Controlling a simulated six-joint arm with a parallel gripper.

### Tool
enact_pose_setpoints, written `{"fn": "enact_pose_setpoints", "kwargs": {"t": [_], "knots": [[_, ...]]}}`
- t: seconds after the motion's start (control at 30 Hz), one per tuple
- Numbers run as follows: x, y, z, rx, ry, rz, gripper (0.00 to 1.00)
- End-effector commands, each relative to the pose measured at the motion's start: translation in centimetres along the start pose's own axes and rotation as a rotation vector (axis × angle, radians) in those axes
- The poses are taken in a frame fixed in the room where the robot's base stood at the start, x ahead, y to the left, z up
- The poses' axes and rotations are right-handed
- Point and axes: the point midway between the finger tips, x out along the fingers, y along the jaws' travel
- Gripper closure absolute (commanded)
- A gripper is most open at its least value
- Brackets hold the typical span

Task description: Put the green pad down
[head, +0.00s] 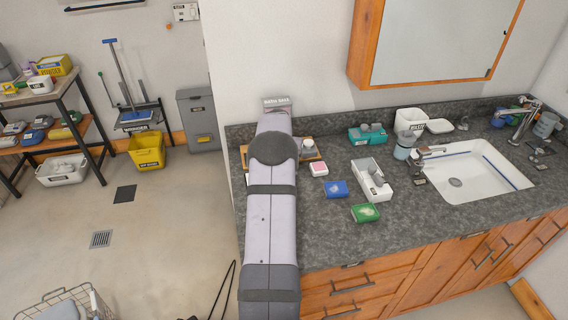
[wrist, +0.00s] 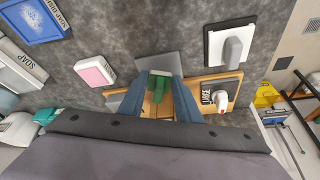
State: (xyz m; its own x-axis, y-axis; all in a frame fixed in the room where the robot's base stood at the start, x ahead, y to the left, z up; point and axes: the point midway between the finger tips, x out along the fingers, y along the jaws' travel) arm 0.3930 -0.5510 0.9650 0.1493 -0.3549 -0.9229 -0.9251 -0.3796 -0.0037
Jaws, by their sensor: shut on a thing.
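The green pad (wrist: 158,84) is between the two blue-grey fingers of my gripper (wrist: 161,79) in the wrist view. My gripper is shut on it. A wooden tray (wrist: 193,82) lies behind and around the pad in this view, and a flat grey piece (wrist: 163,63) is just beyond the fingertips. I cannot tell whether the pad touches the tray. In the head view my own arm hides the gripper and the pad; part of the wooden tray (head: 311,156) shows to the arm's right.
A pink-topped white block (head: 319,169), a blue box (head: 336,189) and a green box (head: 365,213) sit on the grey counter (head: 430,229). A white bottle (wrist: 221,98) stands at the tray. A white holder (wrist: 212,47) is nearby. The sink (head: 486,181) is at right.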

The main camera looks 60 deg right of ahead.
Motion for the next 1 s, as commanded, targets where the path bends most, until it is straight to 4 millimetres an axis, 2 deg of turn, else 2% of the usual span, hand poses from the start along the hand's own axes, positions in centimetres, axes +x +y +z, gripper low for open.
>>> {"fn": "enact_pose_setpoints", "kwargs": {"t": [0.2, 0.57, 0.6, 0.67, 1.0], "knots": [[1.4, 0.0, 0.6, 0.0, 0.001, 0.0, 0.91], [1.8, 0.0, 0.7, 0.0, 0.002, 0.0, 0.91], [1.8, 0.0, 0.7, -0.001, 0.002, 0.0, 0.67], [1.7, 0.0, 0.7, -0.001, 0.002, 0.0, 0.53], [1.6, 0.0, 0.6, -0.001, 0.002, 0.0, 0.51]]}}
